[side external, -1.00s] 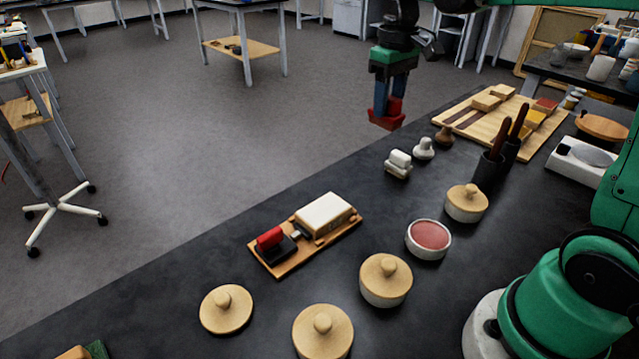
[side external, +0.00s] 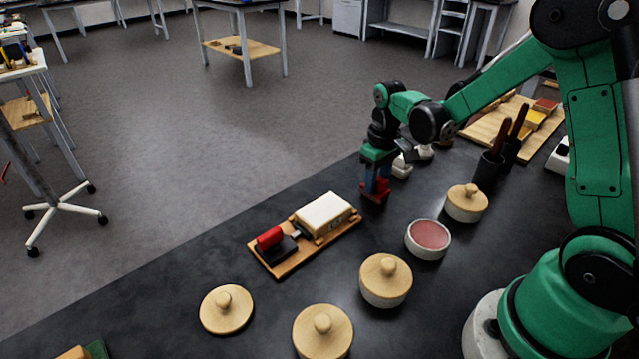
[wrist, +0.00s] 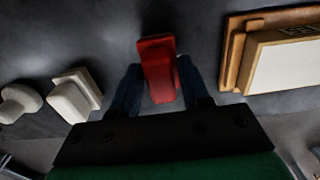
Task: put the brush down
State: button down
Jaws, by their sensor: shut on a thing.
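My gripper (side external: 376,186) points down over the black tabletop (side external: 340,260), between the wooden board and the small white pieces. Its blue fingers are shut on a red brush (side external: 374,195), a small blocky piece with a raised grip. The brush also shows between the fingers in the wrist view (wrist: 158,68). It is low over the tabletop; I cannot tell whether its underside touches. The fingers and wrist hide part of it.
A wooden board (side external: 284,268) with a cream-topped block (side external: 323,216) and a red-handled black piece (side external: 270,243) lies to the left. White pieces (wrist: 75,95) stand close by. Lidded pots (side external: 466,203), a red-filled bowl (side external: 429,238) and dark cups (side external: 488,172) stand to the right.

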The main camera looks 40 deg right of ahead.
jog(key=shift+f, duration=0.1)
jog(key=shift+c, duration=2.1)
grip_release()
notch_tip(320, 180, up, 12)
jog(key=s+a+t, duration=0.6)
jog(key=a+t, duration=0.1)
jog(key=a, duration=0.2)
jog(key=shift+s+a+f, duration=0.15)
jog(key=shift+s+a, duration=0.05)
jog(key=shift+s, duration=0.2)
